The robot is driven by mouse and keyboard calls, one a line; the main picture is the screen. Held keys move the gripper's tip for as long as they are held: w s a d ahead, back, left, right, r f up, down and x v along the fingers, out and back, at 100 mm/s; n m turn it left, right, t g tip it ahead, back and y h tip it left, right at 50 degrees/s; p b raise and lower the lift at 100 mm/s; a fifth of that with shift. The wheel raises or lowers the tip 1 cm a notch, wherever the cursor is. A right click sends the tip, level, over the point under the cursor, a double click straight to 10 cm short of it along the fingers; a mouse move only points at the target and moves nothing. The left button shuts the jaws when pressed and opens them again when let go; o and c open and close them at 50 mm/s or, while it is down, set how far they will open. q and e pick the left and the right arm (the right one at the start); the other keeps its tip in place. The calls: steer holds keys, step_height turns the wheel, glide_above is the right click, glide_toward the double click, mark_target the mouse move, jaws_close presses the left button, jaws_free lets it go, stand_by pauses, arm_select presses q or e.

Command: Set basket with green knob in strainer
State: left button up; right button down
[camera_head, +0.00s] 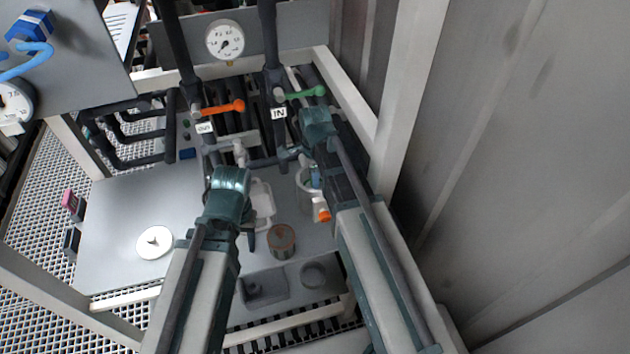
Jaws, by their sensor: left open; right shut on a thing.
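The strainer (303,187) looks like a pale upright cylinder on the grey deck, with an orange part low on its right side. My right gripper (312,176) is directly above and over its mouth. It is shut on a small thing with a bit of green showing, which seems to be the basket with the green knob. Most of it is hidden by the gripper and the strainer's wall, so how deep it sits cannot be told. My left gripper (249,232) is open, low over the deck to the left of the strainer, its fingers mostly hidden.
A rusty brown cylinder (281,241) stands between my arms. A white container (263,203) is behind it. A white disc (155,242) lies on the left deck, otherwise mostly clear. Pipes with orange (222,108) and green (305,93) handles rise behind; a wall bounds the right.

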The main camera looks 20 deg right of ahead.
steer(key=c, duration=0.5)
jaws_free()
steer(key=shift+c, duration=0.2)
steer(key=shift+f, duration=0.1)
step_height(320, 180, up, 14)
steer(key=p, duration=1.3)
steer(key=shift+p, duration=0.4)
steer(key=shift+f, duration=0.1)
steer(key=s+a+f+n+b, duration=0.2)
steer(key=s+a+n, duration=0.3)
steer(key=n, duration=0.6)
steer(key=s+a+f+n+h+b, duration=0.1)
steer(key=s+a+f+n+b, duration=0.1)
steer(key=s+a+n, duration=0.3)
steer(key=s+n, duration=0.4)
steer(key=n, duration=0.3)
steer(key=shift+s+a+n, duration=0.15)
steer(key=shift+a+n, duration=0.1)
steer(key=shift+n, duration=0.05)
